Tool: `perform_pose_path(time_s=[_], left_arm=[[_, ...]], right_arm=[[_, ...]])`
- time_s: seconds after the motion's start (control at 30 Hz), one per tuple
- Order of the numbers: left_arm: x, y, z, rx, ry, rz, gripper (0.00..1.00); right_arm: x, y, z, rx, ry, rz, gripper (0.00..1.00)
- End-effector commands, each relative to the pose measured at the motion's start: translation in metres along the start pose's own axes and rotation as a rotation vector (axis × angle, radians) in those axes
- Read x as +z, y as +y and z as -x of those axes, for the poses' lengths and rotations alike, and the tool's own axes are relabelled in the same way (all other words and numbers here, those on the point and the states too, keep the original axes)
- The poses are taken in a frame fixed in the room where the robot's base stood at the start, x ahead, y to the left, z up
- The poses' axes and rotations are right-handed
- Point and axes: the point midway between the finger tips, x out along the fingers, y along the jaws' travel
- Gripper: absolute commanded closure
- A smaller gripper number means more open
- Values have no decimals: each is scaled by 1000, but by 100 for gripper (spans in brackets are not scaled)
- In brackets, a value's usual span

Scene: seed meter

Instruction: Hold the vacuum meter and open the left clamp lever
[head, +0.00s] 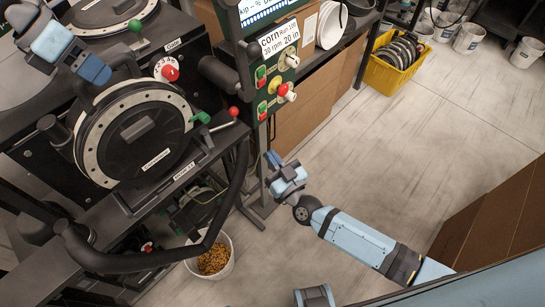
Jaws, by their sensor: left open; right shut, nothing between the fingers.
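The vacuum meter (143,135) is a black round housing with a pale dotted ring, facing me at the left of the head view. My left gripper (102,78) is open just above the meter's upper left edge; I cannot tell whether it touches. A black knobbed handle (50,125) sticks out at the meter's left side; it may be the left clamp lever, but I cannot tell for sure. My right gripper (274,160) is shut and empty, over the floor right of the stand.
A thick black hose (225,200) curves below the meter. A white bucket of corn (214,260) stands under it. A control panel (275,75) with buttons rises behind. A yellow crate (392,75) is at the back. The floor at the right is mostly clear.

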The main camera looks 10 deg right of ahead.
Motion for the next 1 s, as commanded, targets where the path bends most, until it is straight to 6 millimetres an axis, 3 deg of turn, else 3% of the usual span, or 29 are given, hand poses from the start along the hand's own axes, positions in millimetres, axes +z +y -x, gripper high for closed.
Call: perform_pose_path(time_s=[0.5, 0.7, 1.0], left_arm=[[0, 0, 107, 4, -2, 0, 49], [0, 0, 125, 2, -1, 0, 49], [0, 0, 127, 1, 0, -1, 49]], right_arm=[[16, 0, 3, 0, 0, 0, 100], [17, 0, 3, 0, 0, 0, 100], [17, 0, 3, 0, 0, 0, 100]])
